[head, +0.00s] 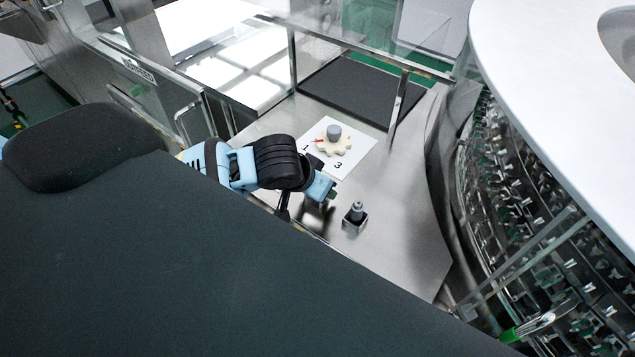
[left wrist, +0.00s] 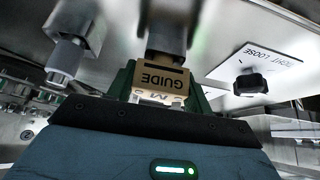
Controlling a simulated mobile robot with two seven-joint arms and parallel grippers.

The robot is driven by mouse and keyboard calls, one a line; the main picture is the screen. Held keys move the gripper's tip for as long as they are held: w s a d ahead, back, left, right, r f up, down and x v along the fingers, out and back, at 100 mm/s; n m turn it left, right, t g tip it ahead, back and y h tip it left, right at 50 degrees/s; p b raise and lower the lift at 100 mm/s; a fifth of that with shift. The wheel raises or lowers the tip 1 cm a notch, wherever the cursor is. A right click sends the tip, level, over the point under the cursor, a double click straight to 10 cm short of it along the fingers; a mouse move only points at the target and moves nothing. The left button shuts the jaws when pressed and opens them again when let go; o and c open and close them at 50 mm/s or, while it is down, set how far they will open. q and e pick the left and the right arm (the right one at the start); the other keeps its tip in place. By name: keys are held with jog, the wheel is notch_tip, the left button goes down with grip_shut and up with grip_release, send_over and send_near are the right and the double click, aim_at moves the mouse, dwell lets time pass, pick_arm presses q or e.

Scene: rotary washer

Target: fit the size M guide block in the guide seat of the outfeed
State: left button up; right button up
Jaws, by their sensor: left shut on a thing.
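My left gripper (head: 318,196) is low over the steel deck, left of a small grey square fixture with a knob (head: 355,214). In the left wrist view my left gripper (left wrist: 160,92) is shut on the tan guide block (left wrist: 164,77), marked "GUIDE" with what looks like an M. A grey post (left wrist: 167,28) shows directly beyond the block; whether they touch I cannot tell. The block is hidden in the head view. The guide seat cannot be clearly made out. My right gripper is not in view.
A cream star wheel (head: 332,148) with a grey knob lies on a white numbered card (head: 352,160). A black knob (left wrist: 250,83) stands near a printed card (left wrist: 265,62). Clear panels stand behind; the round machine (head: 540,180) bounds the right. The front right deck is clear.

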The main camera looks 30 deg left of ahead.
pick_arm(q)
jog(key=shift+f, duration=0.2)
jog(key=o, duration=1.1)
jog(key=shift+p+v, duration=0.3)
jog(key=shift+v, duration=3.65)
